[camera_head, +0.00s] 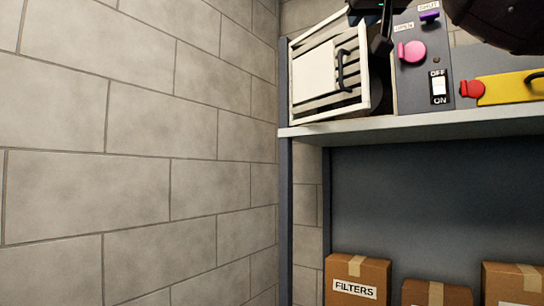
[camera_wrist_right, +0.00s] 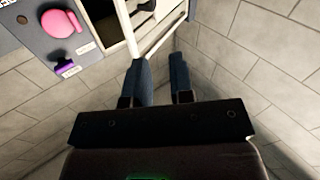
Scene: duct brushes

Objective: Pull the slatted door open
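The slatted door (camera_head: 299,92) is a pale frame with dark slats, a white plate (camera_head: 314,73) and a black handle (camera_head: 342,70). It stands ajar, with a dark gap along its right side. My right gripper (camera_head: 380,42) is at the door's upper right corner, partly cut off by the top edge. In the right wrist view its two fingers (camera_wrist_right: 162,66) are apart, close to the corner of the pale door frame (camera_wrist_right: 168,35). Whether they touch it is unclear. The handle is not clearly seen there. My left gripper is not in view.
Right of the door, a grey panel (camera_head: 425,70) carries a pink knob (camera_head: 412,51), a purple switch (camera_head: 429,16) and an OFF/ON switch (camera_head: 438,88). A red knob (camera_head: 471,89) sits on yellow. The shelf (camera_head: 430,126) is above several cartons. A block wall (camera_head: 140,150) stands left.

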